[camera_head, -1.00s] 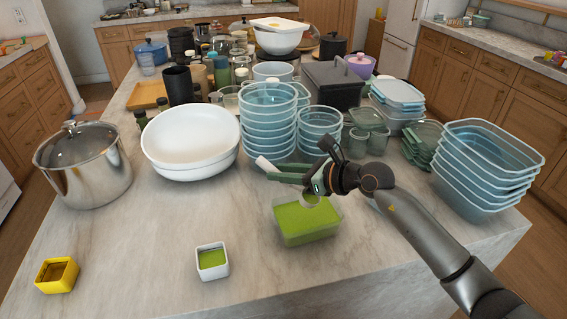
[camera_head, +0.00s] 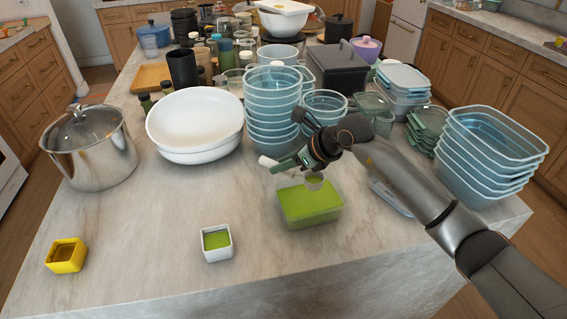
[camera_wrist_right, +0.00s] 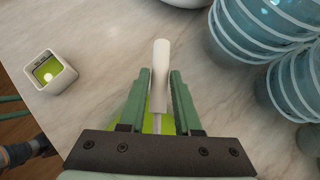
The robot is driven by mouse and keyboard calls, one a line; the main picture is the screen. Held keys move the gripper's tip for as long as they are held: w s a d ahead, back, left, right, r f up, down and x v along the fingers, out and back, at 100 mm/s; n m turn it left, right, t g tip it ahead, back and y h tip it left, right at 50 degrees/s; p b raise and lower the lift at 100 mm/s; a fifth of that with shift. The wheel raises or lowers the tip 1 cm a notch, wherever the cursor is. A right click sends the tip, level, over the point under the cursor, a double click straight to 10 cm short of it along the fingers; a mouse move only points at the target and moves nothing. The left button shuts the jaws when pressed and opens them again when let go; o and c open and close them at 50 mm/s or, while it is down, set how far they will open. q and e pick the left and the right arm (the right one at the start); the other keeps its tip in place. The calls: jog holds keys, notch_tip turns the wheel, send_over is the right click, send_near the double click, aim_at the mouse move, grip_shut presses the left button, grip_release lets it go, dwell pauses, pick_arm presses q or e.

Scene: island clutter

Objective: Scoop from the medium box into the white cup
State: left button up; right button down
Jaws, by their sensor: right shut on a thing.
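The medium box (camera_head: 311,221), a clear container filled with green contents, stands on the counter in the head view. The white cup (camera_head: 217,256), small and square with green contents, stands to its left; it also shows in the right wrist view (camera_wrist_right: 65,79). My right gripper (camera_head: 287,161) is shut on the white handle of a scoop (camera_head: 268,161), held at the box's back edge. The scoop's small round bowl (camera_head: 314,183) shows over the green; I cannot tell if it touches. In the wrist view the handle sits between green fingers. My left gripper is not in view.
A yellow cup (camera_head: 66,255) stands at the front left. A steel pot (camera_head: 92,160), white bowls (camera_head: 195,125) and stacked blue containers (camera_head: 272,112) stand behind. More blue boxes (camera_head: 485,165) stack at right. The front counter between the cups is clear.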

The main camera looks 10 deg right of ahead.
jog(key=shift+r, duration=2)
dwell(0.6)
